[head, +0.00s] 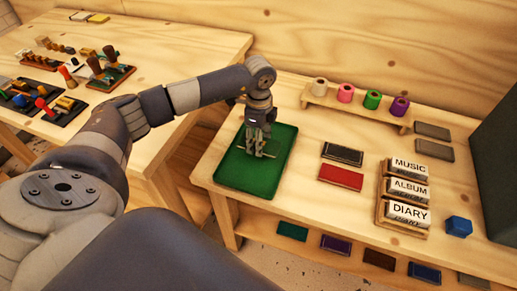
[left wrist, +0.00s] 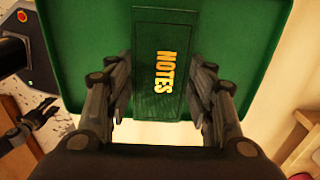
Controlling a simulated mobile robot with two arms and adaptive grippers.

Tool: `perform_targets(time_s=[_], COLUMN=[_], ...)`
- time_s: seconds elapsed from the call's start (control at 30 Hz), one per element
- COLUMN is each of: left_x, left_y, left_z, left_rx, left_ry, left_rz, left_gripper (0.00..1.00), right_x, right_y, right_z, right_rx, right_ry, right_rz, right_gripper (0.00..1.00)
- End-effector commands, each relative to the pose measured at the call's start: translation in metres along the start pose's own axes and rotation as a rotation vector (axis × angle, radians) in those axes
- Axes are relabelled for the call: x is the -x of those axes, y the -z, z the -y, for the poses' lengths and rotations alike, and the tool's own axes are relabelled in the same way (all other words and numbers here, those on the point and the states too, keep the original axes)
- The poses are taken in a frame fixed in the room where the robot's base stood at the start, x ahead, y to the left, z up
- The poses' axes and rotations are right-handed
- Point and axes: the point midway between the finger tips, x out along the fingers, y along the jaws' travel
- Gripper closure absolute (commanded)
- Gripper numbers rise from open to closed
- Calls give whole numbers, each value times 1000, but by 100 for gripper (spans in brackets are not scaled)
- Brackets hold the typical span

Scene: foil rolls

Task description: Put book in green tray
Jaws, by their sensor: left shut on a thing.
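The green tray (head: 277,162) lies flat at the left end of the right-hand table. My left gripper (head: 256,153) points down over its middle. In the left wrist view, the dark green book (left wrist: 159,88) with gold "NOTES" lettering lies between the left gripper's fingers (left wrist: 159,108), with the tray (left wrist: 90,50) behind it. The fingers are shut on the book's sides. The book is hard to make out in the head view, and I cannot tell whether it touches the tray floor. What looks like my right gripper (left wrist: 42,118) shows small at the left wrist view's edge; its jaw state is unclear.
Right of the tray lie a black book (head: 342,154) and a red book (head: 341,178). A rack with labelled blocks (head: 405,215), a blue object (head: 458,226) and a stand of coloured rolls (head: 358,106) are farther right. A lower shelf holds more books (head: 292,231).

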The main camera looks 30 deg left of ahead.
Motion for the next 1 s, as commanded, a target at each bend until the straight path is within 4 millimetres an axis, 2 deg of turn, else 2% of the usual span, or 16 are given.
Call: perform_targets(time_s=[0.13, 0.4, 0.8, 0.83, 0.9, 1.0], left_x=[-8, -36, -39, -39, -38, -38], left_y=[-1, -1, -1, -1, -1, -1], left_z=[0, 0, 0, 0, 0, 0], left_rx=[-1, -1, -1, -1, -1, -1], left_ry=[0, -1, -1, -1, -1, -1], left_rz=[-1, 0, 0, 0, 0, 0], left_gripper=[79, 79, 79, 48, 32, 30], right_x=[-7, -32, -32, -32, -31, -31], right_y=[-1, -3, -4, -4, -4, -4], right_z=[0, 0, -2, -2, -3, -4], right_rx=[0, 1, 1, 1, 2, 2], right_ry=[0, 0, -3, -3, -4, -5], right_rz=[0, 0, 1, 1, 1, 1], right_gripper=[60, 60, 60, 60, 60, 60])
